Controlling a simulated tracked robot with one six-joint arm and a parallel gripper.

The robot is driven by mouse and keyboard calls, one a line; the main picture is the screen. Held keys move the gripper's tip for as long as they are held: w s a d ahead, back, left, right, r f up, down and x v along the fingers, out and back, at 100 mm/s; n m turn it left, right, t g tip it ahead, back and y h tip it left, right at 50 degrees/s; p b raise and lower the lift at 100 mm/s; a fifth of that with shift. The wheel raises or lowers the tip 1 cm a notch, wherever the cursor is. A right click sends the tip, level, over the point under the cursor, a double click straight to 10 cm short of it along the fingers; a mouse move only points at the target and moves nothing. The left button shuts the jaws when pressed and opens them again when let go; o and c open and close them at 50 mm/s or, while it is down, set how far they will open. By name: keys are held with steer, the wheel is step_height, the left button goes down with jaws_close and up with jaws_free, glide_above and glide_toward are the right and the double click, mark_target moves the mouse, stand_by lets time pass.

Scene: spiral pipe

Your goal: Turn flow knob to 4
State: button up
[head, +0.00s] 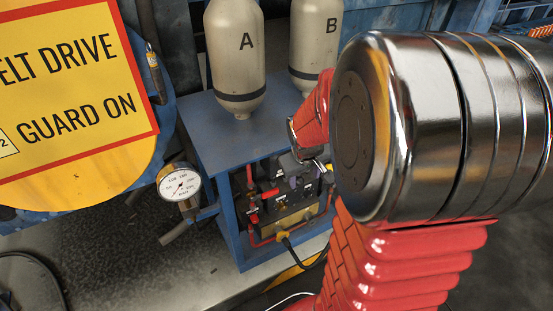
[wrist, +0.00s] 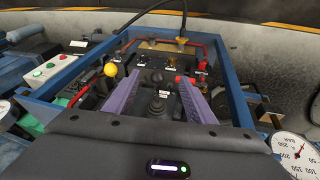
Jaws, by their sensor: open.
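In the wrist view a black control panel (wrist: 165,60) sits inside a blue frame (wrist: 215,65), with several small labels too small to read. A dark round knob (wrist: 157,104) shows between the purple fingers of my gripper (wrist: 159,82). The fingers are apart, one on each side of the knob; I cannot tell whether they touch it. Which knob is the flow knob, and its setting, cannot be read. In the head view the panel (head: 290,212) is low in the frame, and my gripper (head: 305,170) is over it, partly hidden by my arm.
A yellow ball knob (wrist: 109,70) and red fittings (wrist: 202,66) flank the panel. A pressure gauge (head: 180,185) stands left of the blue frame. A yellow warning sign (head: 70,90) fills the left.

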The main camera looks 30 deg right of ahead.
steer(key=d+f, duration=1.3)
steer(key=f, duration=0.3)
steer(key=n+t, duration=0.7)
steer(key=t, duration=0.2)
glide_toward(310, 197)
steer(key=s+d+f, duration=0.1)
steer(key=d+f, duration=0.2)
steer(key=d, duration=0.2)
steer(key=s+a+f+n+t, duration=0.1)
steer(key=s+a+f+t, duration=0.1)
steer(key=s+a+t, duration=0.3)
steer(key=shift+s+t, duration=0.3)
steer(key=shift+t, duration=0.1)
steer(key=shift+w, duration=0.1)
steer(key=w, duration=0.4)
steer(key=w+d, duration=0.1)
steer(key=w, duration=0.8)
steer(key=shift+w+d, duration=0.25)
steer(key=shift+d, duration=0.1)
steer(key=shift+c, duration=0.4)
